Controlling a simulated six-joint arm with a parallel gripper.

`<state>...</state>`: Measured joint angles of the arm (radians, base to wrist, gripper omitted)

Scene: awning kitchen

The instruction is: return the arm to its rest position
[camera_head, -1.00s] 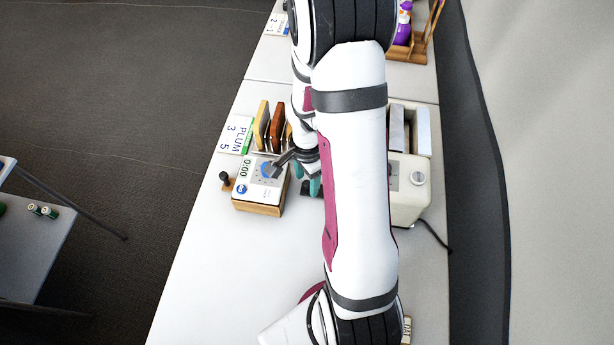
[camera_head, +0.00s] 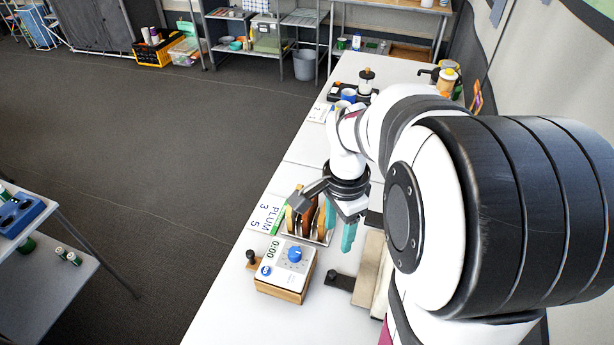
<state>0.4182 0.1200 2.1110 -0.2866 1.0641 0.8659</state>
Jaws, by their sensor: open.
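My gripper (camera_head: 337,235) hangs at the end of my folded white arm above the white table (camera_head: 232,318). Its teal-tipped fingers are apart, with nothing visible between them. It is above and beside a rack of brown and tan slices (camera_head: 308,222), partly covering it. The gripper appears apart from the timer box (camera_head: 288,266), which shows 0:00 and has a blue knob. A large black and white joint of my arm fills the right side and hides much of the table there.
A cream toaster-like appliance (camera_head: 368,272) is partly hidden behind my arm. Jars and a grinder (camera_head: 367,80) stand at the far table end. A side table (camera_head: 25,215) is at left, with open floor between.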

